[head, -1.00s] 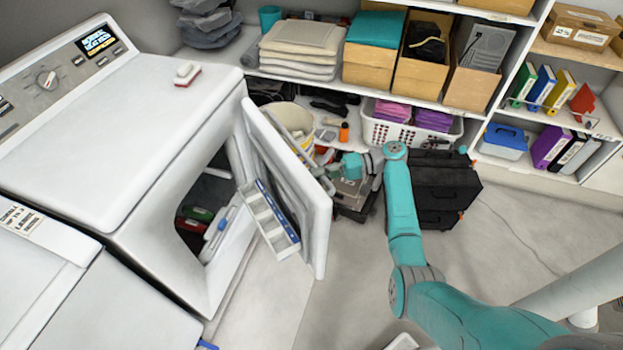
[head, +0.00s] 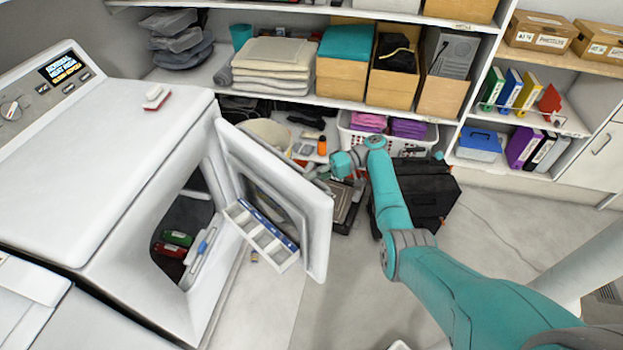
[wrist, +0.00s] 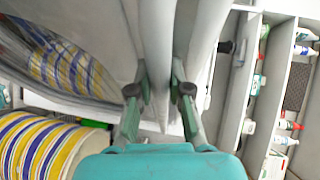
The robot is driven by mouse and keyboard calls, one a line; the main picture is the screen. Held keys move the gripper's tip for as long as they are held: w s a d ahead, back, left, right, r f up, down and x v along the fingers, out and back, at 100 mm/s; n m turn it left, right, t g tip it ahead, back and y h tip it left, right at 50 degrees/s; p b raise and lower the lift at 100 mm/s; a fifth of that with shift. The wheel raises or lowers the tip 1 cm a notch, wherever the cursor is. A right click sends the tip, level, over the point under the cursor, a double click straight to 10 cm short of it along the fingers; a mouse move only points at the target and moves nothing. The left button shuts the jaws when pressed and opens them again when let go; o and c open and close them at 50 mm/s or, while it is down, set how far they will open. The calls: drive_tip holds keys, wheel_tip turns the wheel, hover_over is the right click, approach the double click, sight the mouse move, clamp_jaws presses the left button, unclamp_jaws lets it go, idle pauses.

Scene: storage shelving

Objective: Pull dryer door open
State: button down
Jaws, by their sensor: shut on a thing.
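The white dryer (head: 110,180) stands at the left in the head view. Its door (head: 290,200) is swung partly open, and the dark drum opening (head: 183,235) shows behind it. My gripper is at the far side of the door in the head view, mostly hidden by the door and my arm. In the wrist view my gripper (wrist: 160,95) is shut on the edge of the door (wrist: 158,45), with one finger on each side of it.
A divided tray (head: 262,235) is on the door's inner side. A black case (head: 425,195) and a white basket (head: 400,138) stand behind my arm by the shelving (head: 300,93). A striped bin (wrist: 40,140) is close to my gripper.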

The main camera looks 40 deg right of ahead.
drive_tip(key=c, duration=1.1)
unclamp_jaws()
